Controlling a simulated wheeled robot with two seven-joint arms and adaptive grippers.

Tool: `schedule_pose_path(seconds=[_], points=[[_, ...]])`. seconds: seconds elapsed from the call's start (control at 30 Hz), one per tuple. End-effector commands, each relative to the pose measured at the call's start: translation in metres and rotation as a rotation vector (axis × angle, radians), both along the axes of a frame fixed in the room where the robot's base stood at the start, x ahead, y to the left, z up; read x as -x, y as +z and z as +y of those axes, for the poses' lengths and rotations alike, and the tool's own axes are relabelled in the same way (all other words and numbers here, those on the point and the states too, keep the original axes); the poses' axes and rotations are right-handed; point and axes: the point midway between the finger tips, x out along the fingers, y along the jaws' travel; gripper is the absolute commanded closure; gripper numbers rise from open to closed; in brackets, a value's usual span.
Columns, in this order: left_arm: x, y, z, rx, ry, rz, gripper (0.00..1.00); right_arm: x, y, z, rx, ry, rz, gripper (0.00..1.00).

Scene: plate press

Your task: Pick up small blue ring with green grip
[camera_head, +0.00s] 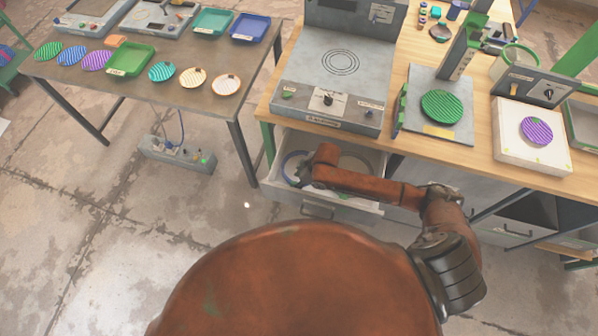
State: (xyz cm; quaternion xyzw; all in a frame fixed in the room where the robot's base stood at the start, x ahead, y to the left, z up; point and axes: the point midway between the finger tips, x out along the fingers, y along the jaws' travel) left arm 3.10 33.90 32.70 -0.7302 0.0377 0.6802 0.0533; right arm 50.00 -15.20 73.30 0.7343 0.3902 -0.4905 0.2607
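An open drawer (375,207) juts out below the wooden workbench. A blue ring (285,162) lies in its left part, its right side covered by my arm. A green grip on the ring cannot be made out clearly. My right gripper (302,174) reaches into the drawer from the right, at the right edge of the blue ring. Its fingers are small and dark, and I cannot tell whether they are open or touch the ring. A paler round thing lies behind my arm in the drawer, mostly hidden. My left gripper is not in view.
A grey press (333,80) stands on the workbench (270,97) above the drawer. To its right are a stand with a green striped disc (441,106) and a white block with a purple disc (537,130). A side table (200,105) holds trays and several discs.

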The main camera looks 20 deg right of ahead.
Motion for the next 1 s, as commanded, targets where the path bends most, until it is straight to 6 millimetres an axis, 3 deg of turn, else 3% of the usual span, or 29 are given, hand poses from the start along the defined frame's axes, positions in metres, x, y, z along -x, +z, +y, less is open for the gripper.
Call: schedule_pose_path(seconds=[0.2, 0.47, 1.0], points=[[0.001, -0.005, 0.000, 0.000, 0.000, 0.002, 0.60, -0.005, -0.026, 0.007, 0.001, 0.000, 0.001, 0.62], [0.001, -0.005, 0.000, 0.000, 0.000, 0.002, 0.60, -0.006, -0.027, 0.007, 0.001, 0.001, -0.001, 0.62], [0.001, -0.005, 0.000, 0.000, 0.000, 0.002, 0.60, -0.006, -0.027, 0.007, 0.001, 0.000, 0.001, 0.98]])
